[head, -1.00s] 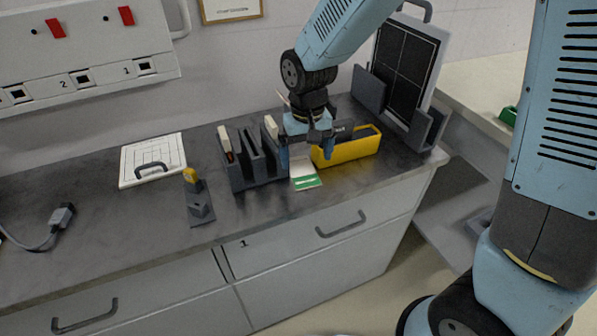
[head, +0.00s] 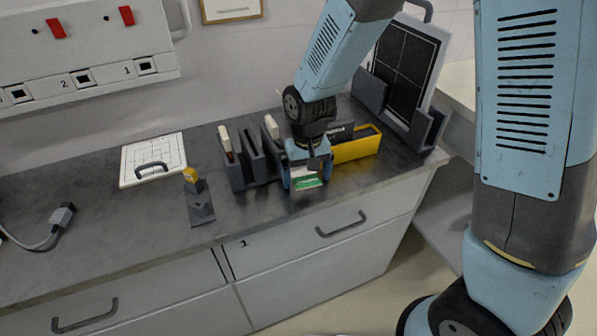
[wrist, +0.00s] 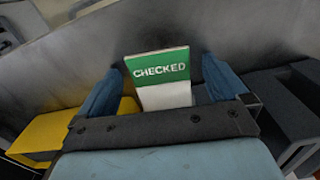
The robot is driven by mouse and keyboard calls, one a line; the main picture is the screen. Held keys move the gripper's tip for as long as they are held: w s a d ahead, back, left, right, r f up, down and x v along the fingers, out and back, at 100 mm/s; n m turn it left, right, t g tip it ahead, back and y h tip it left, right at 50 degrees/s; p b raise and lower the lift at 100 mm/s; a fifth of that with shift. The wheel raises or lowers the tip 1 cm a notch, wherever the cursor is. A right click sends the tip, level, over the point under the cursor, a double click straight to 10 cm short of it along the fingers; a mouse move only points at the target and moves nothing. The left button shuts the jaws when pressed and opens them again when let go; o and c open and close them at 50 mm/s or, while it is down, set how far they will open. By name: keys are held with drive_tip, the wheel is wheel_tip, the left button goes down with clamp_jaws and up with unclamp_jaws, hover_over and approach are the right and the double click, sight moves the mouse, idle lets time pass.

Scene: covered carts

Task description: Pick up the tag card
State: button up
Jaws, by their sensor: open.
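My gripper (head: 308,180) is open and lowered over the card. In the wrist view my gripper's (wrist: 162,84) blue fingers stand one on each side of the card, with gaps between. The card's near end is hidden behind my gripper's dark crossbar.
A grey slotted holder (head: 236,176) stands just left of my gripper, and a yellow bin (head: 357,152) just right. A white board (head: 136,164) with a handle and a small grey stand (head: 201,207) are farther left. A dark panel (head: 406,70) stands in a rack at right.

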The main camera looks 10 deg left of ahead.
drive_tip(key=c, duration=1.1)
drive_tip(key=shift+r, duration=0.15)
drive_tip(key=shift+s+d+r, duration=0.15)
drive_tip(key=shift+s+r, duration=0.1)
drive_tip(key=shift+c, duration=0.2)
drive_tip(key=s+d+r, duration=0.7)
drive_tip(key=s, duration=0.4)
drive_tip(key=shift+s+r, duration=0.15)
drive_tip(key=shift+s, duration=0.1)
